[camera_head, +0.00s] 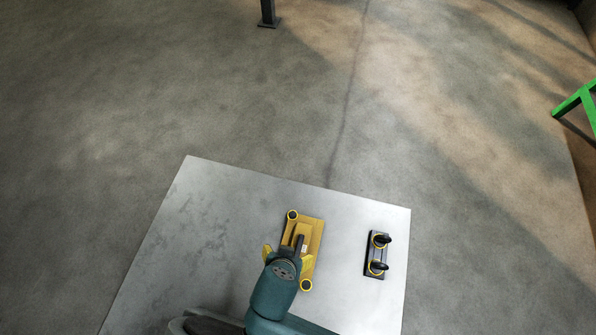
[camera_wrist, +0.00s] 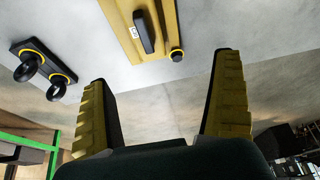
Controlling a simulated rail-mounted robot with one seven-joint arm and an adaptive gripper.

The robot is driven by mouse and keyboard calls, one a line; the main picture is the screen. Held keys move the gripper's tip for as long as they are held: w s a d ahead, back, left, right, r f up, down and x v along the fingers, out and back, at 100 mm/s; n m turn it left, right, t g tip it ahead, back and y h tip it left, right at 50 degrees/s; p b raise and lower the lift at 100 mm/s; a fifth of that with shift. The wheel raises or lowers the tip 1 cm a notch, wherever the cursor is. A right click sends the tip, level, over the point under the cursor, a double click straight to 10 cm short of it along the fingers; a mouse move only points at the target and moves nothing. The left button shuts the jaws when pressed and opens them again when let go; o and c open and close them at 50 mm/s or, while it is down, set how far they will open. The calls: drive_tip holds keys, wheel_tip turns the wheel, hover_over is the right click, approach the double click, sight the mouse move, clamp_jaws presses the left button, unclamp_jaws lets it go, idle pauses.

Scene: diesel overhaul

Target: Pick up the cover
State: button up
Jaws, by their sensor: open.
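The cover is a yellow rectangular plate (camera_head: 314,233) with a dark upright handle in its middle and round yellow-and-black knobs at two opposite corners. It lies on the pale metal table top. In the wrist view the yellow plate (camera_wrist: 170,25) is at the top, partly cut off by the frame, with its handle standing beyond my fingertips. My gripper (camera_wrist: 160,67) is open, its two yellow-and-black fingers spread apart with nothing between them. In the head view my arm hides part of the plate, and my gripper (camera_head: 284,253) overlaps its left side.
A black block with two ringed knobs (camera_head: 374,262) lies right of the cover on the table (camera_head: 215,220); the wrist view shows this black block (camera_wrist: 38,60) at left. The table's left part is bare. A green frame (camera_head: 573,102) stands far right on the floor.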

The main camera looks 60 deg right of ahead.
sight(297, 247)
drive_tip(key=b+x, duration=0.1)
drive_tip(key=x, duration=0.3)
drive_tip(key=s+b+x, duration=0.1)
drive_tip(key=b+x, duration=0.1)
drive_tip(key=x, duration=0.2)
drive_tip(key=b+x, duration=0.2)
drive_tip(key=x, duration=0.3)
drive_tip(key=shift+s+a+f, duration=0.1)
drive_tip(key=shift+s+a, duration=0.05)
drive_tip(key=shift+s, duration=0.25)
drive_tip(key=b+x, duration=0.2)
drive_tip(key=x, duration=0.1)
drive_tip(key=s+b+x, duration=0.1)
drive_tip(key=x, duration=0.1)
drive_tip(key=shift+f+b, duration=0.2)
drive_tip(key=shift+b, duration=0.1)
drive_tip(key=shift+w+r, duration=0.1)
drive_tip(key=shift+r, duration=0.05)
drive_tip(key=shift+r, duration=0.1)
drive_tip(key=c, duration=1.3)
